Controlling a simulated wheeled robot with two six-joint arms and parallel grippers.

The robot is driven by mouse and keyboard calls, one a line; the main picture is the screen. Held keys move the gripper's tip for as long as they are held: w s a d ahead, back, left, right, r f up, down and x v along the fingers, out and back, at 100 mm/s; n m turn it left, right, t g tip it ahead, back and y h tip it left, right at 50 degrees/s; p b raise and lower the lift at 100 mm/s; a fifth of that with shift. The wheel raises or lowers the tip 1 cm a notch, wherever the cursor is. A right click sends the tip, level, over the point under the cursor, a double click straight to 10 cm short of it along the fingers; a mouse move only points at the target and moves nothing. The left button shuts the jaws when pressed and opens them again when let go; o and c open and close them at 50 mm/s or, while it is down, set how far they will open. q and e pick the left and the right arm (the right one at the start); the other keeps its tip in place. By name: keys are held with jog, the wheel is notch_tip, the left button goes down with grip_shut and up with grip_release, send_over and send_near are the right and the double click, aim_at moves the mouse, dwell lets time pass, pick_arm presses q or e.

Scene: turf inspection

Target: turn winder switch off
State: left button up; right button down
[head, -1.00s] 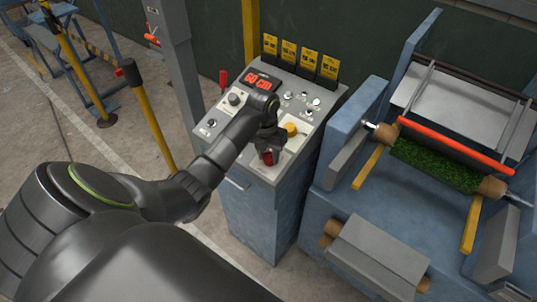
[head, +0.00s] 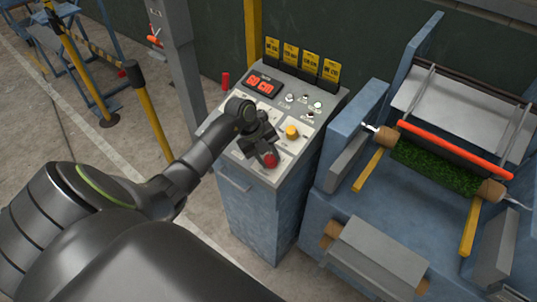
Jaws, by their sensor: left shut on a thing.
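The grey control panel (head: 285,185) stands in the middle of the head view with its sloping top towards me. A red switch knob (head: 270,160) sits on a pale plate near the panel's front edge; I take it for the winder switch, but its label is not readable. The arm hides the left part of the panel top. My right gripper is not in view.
A yellow button (head: 292,132) and a red-lit display (head: 263,85) are on the panel. Yellow cards (head: 301,60) line its back edge. The blue winding machine (head: 345,235) with a green turf roll (head: 435,166) stands close on the right. A yellow post (head: 155,122) stands at left.

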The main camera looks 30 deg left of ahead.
pick_arm(q)
jog(key=shift+s+n+t+h+p, duration=0.15)
jog(key=shift+n+t+p, duration=0.35)
jog(key=shift+n, duration=0.6)
jog(key=shift+w+n+t+h+p, duration=0.15)
jog(key=shift+n+t+p, duration=0.15)
jog(key=shift+n+p, duration=0.55)
jog(key=shift+s+n, duration=0.1)
jog(key=shift+n, duration=0.25)
jog(key=o, duration=1)
jog(key=shift+c, duration=0.2)
jog(key=b+v, duration=0.5)
jog(key=v, duration=1.2)
jog(key=shift+a+r, duration=0.1)
